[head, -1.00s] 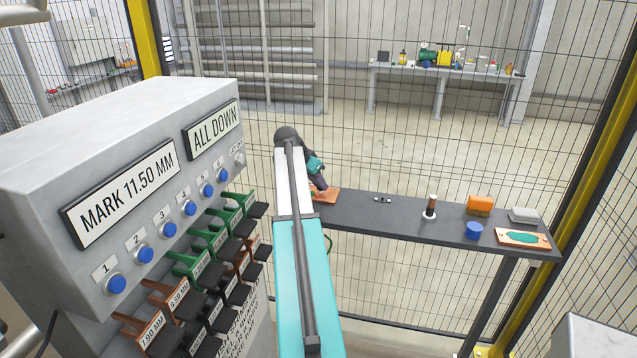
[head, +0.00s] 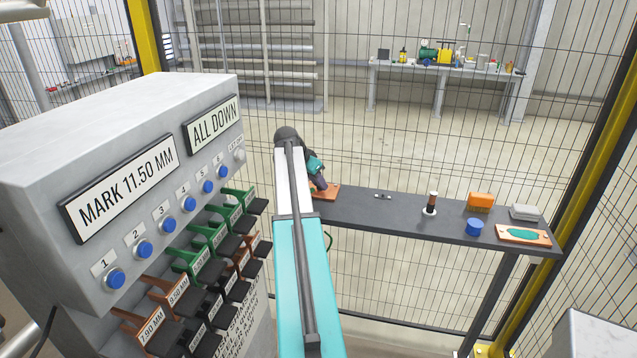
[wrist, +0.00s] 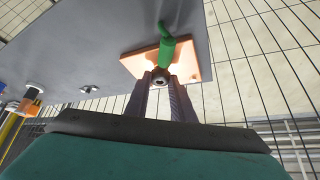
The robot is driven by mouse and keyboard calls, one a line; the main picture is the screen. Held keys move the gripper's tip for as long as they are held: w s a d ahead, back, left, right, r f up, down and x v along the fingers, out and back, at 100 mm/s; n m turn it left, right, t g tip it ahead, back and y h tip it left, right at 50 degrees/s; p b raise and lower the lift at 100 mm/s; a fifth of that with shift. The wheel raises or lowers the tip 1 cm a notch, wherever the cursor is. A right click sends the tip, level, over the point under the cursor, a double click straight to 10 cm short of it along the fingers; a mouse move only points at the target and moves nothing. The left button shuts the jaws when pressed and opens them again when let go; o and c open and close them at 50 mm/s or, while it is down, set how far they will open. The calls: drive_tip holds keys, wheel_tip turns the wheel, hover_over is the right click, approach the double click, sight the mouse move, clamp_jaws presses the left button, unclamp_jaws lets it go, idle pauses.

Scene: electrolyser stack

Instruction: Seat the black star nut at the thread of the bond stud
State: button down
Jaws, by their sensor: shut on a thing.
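My gripper (wrist: 162,80) is shut on a small dark round piece (wrist: 161,79) with a hole in its middle, which I take for the black star nut. The fingers cover its sides. It is over an orange-copper plate (wrist: 194,64) on the bench, beside a green cable end (wrist: 167,48). The bond stud's thread cannot be made out, so I cannot tell if the nut touches it. In the head view my gripper (head: 320,184) is at the copper plate (head: 331,193) at the bench's left end, and the nut is hidden.
A mesh fence stands behind. A control box (head: 110,150) is close on the left.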

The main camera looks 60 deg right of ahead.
drive_tip(key=c, duration=1.4)
unclamp_jaws()
drive_tip(key=shift+f, duration=0.15)
drive_tip(key=shift+c, duration=0.2)
drive_tip(key=b+v, duration=0.3)
drive_tip(key=v, duration=1.1)
drive_tip(key=shift+s+f, duration=0.1)
